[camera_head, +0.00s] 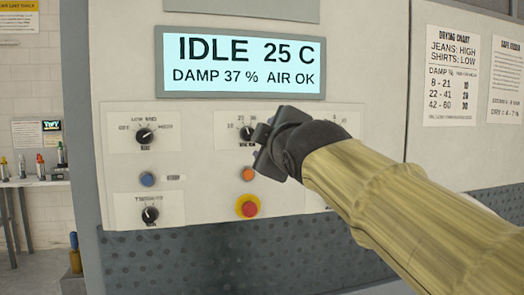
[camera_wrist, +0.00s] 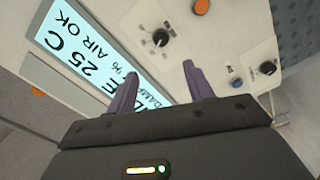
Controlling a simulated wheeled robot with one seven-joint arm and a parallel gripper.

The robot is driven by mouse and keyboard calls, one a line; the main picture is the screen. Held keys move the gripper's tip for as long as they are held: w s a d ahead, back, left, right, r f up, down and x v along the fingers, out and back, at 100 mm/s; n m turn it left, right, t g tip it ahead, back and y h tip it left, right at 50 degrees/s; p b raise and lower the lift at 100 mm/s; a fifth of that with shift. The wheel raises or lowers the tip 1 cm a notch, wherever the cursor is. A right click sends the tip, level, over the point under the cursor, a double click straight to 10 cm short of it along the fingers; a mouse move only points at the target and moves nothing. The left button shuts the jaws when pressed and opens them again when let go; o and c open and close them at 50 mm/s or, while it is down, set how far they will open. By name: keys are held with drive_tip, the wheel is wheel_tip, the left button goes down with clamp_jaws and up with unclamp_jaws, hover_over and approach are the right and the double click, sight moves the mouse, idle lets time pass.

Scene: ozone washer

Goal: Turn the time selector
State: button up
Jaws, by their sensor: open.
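A black knob (camera_head: 248,134) with a ring of small numbers sits below the display in the middle of the panel. It may be the time selector, but its name is not readable. It also shows in the wrist view (camera_wrist: 160,37), ahead of the fingers. Another numbered plate (camera_head: 342,122) at the right is mostly hidden behind my gripper, so I cannot tell what it holds. My gripper (camera_wrist: 160,66) is open and empty, its purple fingers apart. In the head view it hangs in front of the panel, just right of the middle knob and partly over its plate.
The display (camera_head: 240,62) reads IDLE 25 C. A low/med knob (camera_head: 145,135), a blue button (camera_head: 147,179) and a lower knob (camera_head: 150,214) are at left. An orange button (camera_head: 248,174) and a red stop button (camera_head: 247,206) lie below the middle knob.

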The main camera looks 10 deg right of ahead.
drive_tip(key=s+b, duration=0.2)
drive_tip(key=b, duration=0.1)
drive_tip(key=shift+a+f, duration=0.1)
idle(0.5)
